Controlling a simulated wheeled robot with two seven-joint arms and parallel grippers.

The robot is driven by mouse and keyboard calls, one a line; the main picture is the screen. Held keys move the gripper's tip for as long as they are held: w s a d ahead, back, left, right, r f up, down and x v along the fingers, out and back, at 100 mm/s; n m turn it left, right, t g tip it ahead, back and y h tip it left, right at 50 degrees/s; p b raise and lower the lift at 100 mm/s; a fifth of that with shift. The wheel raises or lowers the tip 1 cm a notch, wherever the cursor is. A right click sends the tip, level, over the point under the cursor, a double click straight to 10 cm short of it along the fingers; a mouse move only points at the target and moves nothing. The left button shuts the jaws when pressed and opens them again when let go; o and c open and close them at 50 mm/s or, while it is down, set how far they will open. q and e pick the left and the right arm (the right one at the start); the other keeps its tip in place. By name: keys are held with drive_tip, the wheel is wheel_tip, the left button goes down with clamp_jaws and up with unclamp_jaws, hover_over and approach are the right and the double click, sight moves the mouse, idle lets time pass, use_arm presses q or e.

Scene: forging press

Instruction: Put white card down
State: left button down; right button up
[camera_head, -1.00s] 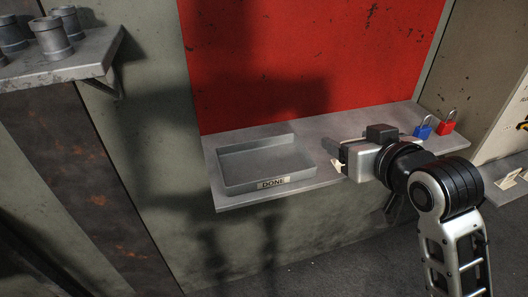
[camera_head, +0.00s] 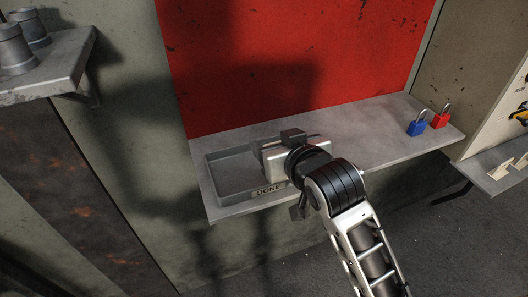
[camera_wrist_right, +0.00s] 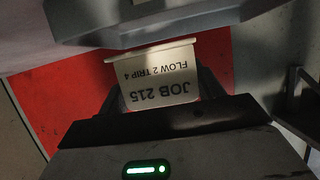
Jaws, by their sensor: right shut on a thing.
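My right gripper (camera_head: 262,158) is over the right part of the grey tray (camera_head: 232,198), whose front label reads DONE. The white card (camera_wrist_right: 160,82) shows in the right wrist view, its text upside down, reading "JOB 215" and "FLOW 2 TRIP 4". The right gripper is shut on the card, with dark fingers at both sides of it. In the head view the gripper hides the card and part of the tray. I cannot tell whether the card touches the tray. My left gripper is not in view.
The tray stands on a grey shelf (camera_head: 365,150) below a red panel (camera_head: 290,60). A blue padlock (camera_head: 416,128) and a red padlock (camera_head: 440,120) stand at the shelf's right end. Grey metal parts (camera_head: 14,50) stand on another shelf at upper left. The middle of the shelf is clear.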

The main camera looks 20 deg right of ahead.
drive_tip(key=f, duration=0.3)
drive_tip(key=shift+w+a+f, duration=0.25)
drive_tip(key=shift+a, duration=0.1)
drive_tip(key=shift+f, duration=0.25)
drive_tip(key=shift+f, duration=0.1)
drive_tip(key=o, duration=0.9)
drive_tip(key=shift+o, duration=0.2)
